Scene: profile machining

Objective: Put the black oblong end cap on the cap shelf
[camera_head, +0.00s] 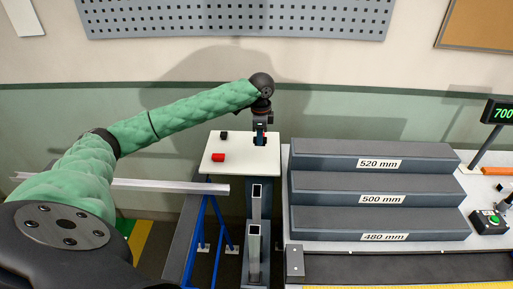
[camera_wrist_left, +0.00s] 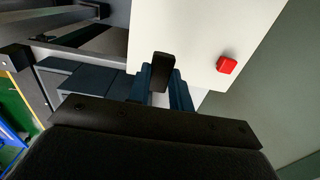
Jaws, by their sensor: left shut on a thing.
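My left gripper (camera_head: 261,131) is at the right part of the white cap shelf (camera_head: 238,167), pointing down. In the left wrist view its blue fingers (camera_wrist_left: 163,85) are shut on a black oblong end cap (camera_wrist_left: 162,70). The cap is over or at the shelf's edge area; I cannot tell whether it touches the surface. A red cap (camera_head: 218,157) lies on the shelf to the left and a small black piece (camera_head: 223,135) lies behind it. A red cap (camera_wrist_left: 227,65) also shows in the wrist view. My right gripper is not in view.
A grey stepped rack (camera_head: 375,185) with length labels stands right of the shelf. Hollow metal profiles (camera_head: 256,193) are in front of the shelf. A long light profile (camera_head: 165,187) lies across blue supports (camera_head: 212,235) at left. A perforated panel (camera_head: 235,18) hangs behind.

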